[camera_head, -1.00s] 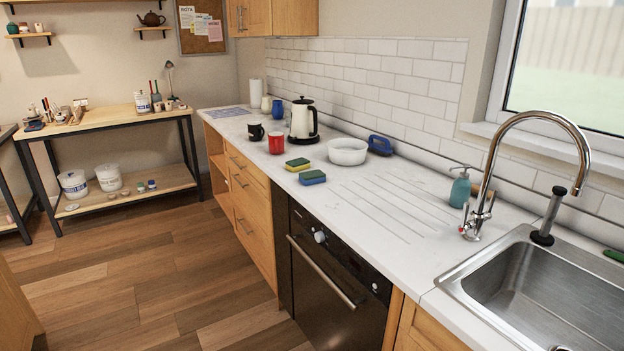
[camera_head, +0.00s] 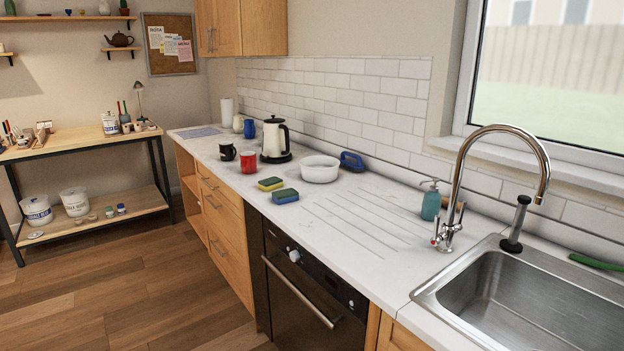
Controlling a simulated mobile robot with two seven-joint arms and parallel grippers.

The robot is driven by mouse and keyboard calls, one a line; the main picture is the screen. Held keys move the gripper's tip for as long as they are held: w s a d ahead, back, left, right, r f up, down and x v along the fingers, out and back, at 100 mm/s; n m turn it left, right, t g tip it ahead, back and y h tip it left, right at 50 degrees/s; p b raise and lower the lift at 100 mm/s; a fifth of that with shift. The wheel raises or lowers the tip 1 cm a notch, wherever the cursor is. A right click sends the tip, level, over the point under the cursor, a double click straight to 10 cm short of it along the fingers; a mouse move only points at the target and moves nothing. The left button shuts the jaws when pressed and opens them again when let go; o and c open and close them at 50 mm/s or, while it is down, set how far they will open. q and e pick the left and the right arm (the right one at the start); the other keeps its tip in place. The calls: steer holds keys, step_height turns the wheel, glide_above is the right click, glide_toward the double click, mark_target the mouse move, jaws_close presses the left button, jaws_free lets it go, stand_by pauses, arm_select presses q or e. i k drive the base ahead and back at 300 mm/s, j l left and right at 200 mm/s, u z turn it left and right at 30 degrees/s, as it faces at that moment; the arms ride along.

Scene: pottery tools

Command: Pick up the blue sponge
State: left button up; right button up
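The blue sponge (camera_head: 285,196) lies flat on the white countertop, near its front edge and above the dark oven. It has a blue body with a green top face. A yellow sponge (camera_head: 270,184) with a green top lies just behind it to the left. Neither of my grippers shows in the head view.
A white bowl (camera_head: 320,169), a red mug (camera_head: 248,161), a black mug (camera_head: 227,152) and a kettle (camera_head: 275,139) stand behind the sponges. The ribbed drainboard (camera_head: 365,218) to the right is clear. A teal soap bottle (camera_head: 430,204), faucet (camera_head: 500,130) and sink (camera_head: 520,300) are further right.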

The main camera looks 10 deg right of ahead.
mark_target(283, 196)
steer(key=i+j+z, duration=0.2)
steer(key=i+j, duration=0.15)
steer(key=j, duration=0.3)
steer(key=i+j+z, duration=0.1)
steer(key=j, duration=0.25)
steer(key=i+j, duration=0.2)
steer(key=j, duration=0.15)
steer(key=i+j+z, duration=0.15)
steer(key=j, duration=0.2)
steer(key=i+j+z, duration=0.1)
steer(key=j, duration=0.3)
